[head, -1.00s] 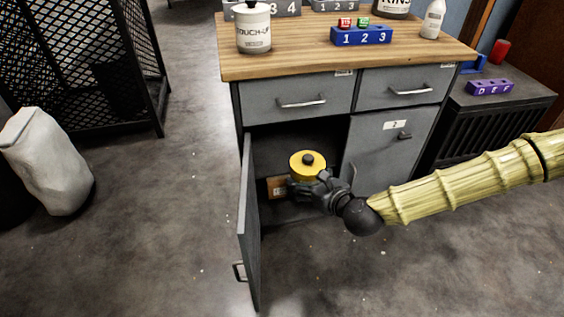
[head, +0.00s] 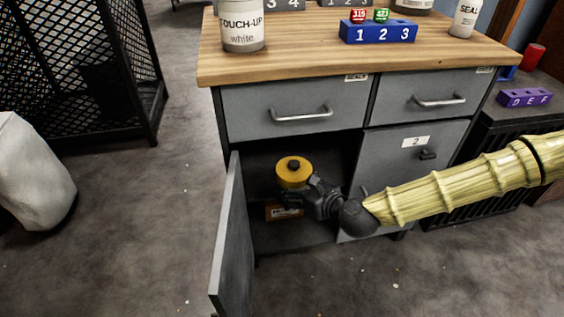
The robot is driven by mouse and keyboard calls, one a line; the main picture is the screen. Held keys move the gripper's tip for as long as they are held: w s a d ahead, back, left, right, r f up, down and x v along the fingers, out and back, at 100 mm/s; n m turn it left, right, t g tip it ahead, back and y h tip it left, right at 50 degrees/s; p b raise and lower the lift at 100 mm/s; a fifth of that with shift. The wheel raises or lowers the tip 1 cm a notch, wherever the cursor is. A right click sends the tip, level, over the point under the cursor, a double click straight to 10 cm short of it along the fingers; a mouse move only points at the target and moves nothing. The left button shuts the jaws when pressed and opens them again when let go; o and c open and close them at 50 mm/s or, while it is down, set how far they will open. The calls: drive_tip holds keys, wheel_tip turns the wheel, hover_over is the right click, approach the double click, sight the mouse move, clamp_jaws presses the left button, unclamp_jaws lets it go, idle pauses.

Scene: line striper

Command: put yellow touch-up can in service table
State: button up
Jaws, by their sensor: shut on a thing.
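The yellow touch-up can (head: 293,172) shows its yellow lid with a black knob; its lower body is mostly hidden by my gripper. My gripper (head: 300,193) is shut on the can and holds it upright at the open left compartment of the service table (head: 232,73). The can appears to be inside the compartment opening, above its floor; whether it touches anything there cannot be told. The compartment's grey door (head: 232,245) stands swung open toward me, on the left of the can.
A small brown box (head: 284,212) lies low in the compartment, below my gripper. A white touch-up can (head: 242,28) and a blue numbered block (head: 377,32) stand on the wooden top. Two drawers and a cupboard door (head: 418,160) are closed. A white sack (head: 32,175) stands at left.

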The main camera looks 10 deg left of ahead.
drive_tip(key=w+a+b, duration=0.1)
drive_tip(key=w+a, duration=0.1)
drive_tip(key=w, duration=0.2)
drive_tip(key=w+a+f+b, duration=0.1)
drive_tip(key=w+a+b, duration=0.1)
drive_tip(key=w, duration=0.3)
drive_tip(key=w+a+b, duration=0.2)
drive_tip(key=w+a, duration=0.1)
drive_tip(key=w, duration=0.2)
drive_tip(key=shift+f, duration=0.25)
drive_tip(key=shift+f+b, duration=1.25)
drive_tip(key=shift+f, duration=0.45)
drive_tip(key=shift+f, duration=0.1)
drive_tip(key=o, duration=1.4)
drive_tip(key=shift+s+d+r, duration=0.1)
drive_tip(key=shift+d+r, duration=0.05)
drive_tip(key=shift+r, duration=0.05)
drive_tip(key=p+v, duration=0.4)
drive_tip(key=v, duration=0.7)
drive_tip(key=shift+s+d+r, duration=0.15)
drive_tip(key=shift+s+d, duration=0.1)
